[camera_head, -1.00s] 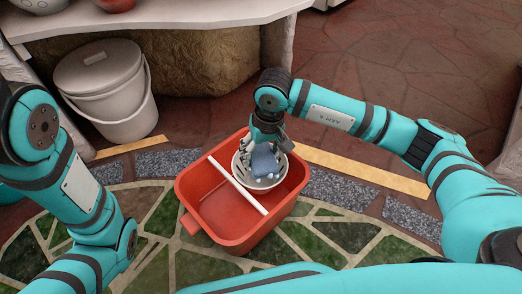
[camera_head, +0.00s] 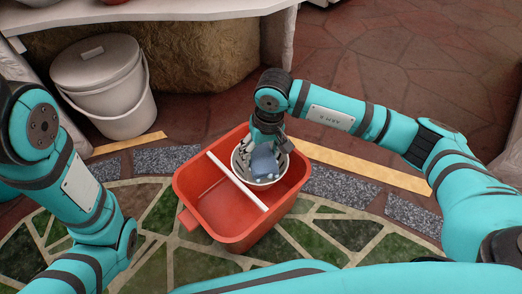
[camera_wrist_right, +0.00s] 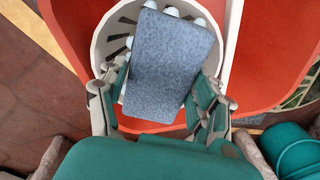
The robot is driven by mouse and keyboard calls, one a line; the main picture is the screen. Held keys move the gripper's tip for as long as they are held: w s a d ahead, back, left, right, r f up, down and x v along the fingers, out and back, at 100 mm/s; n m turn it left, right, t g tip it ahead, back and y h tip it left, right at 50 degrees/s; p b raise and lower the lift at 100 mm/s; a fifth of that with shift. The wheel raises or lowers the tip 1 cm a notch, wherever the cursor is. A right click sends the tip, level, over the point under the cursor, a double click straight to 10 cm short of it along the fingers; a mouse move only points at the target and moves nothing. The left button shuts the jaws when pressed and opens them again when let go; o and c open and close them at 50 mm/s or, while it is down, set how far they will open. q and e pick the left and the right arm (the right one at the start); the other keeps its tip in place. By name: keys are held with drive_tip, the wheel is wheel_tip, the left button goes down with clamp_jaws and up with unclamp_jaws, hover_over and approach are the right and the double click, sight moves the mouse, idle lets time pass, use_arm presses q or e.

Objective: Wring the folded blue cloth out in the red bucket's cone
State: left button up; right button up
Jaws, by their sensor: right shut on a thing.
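My right gripper (camera_head: 268,137) is shut on the folded blue cloth (camera_head: 264,163), with a finger on either side of it. The cloth also shows in the right wrist view (camera_wrist_right: 169,65), as a speckled grey-blue slab between the fingers. It is at the mouth of the white slotted cone (camera_head: 237,166) at the far right end of the red bucket (camera_head: 205,198). How deep the cloth sits in the cone I cannot tell. In the right wrist view, pale rounded knobs show beyond the cloth's far edge. My left arm is at the left; its gripper is out of view.
A white bar (camera_head: 237,182) crosses the red bucket. The bucket's near left part is open and empty. A lidded white bucket (camera_head: 105,85) stands at the back left under a pale counter (camera_head: 215,12). The stone floor at the right is clear.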

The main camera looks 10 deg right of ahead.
sight(261, 153)
drive_tip(key=shift+f, duration=0.2)
drive_tip(key=shift+s+d+f, duration=0.15)
drive_tip(key=shift+f, duration=0.2)
idle(1.4)
drive_tip(key=shift+r, duration=0.1)
wheel_tip(261, 153, up, 8)
drive_tip(key=p, duration=0.4)
drive_tip(key=shift+r+p, duration=0.2)
drive_tip(key=shift+p, duration=0.15)
drive_tip(key=shift+r, duration=0.4)
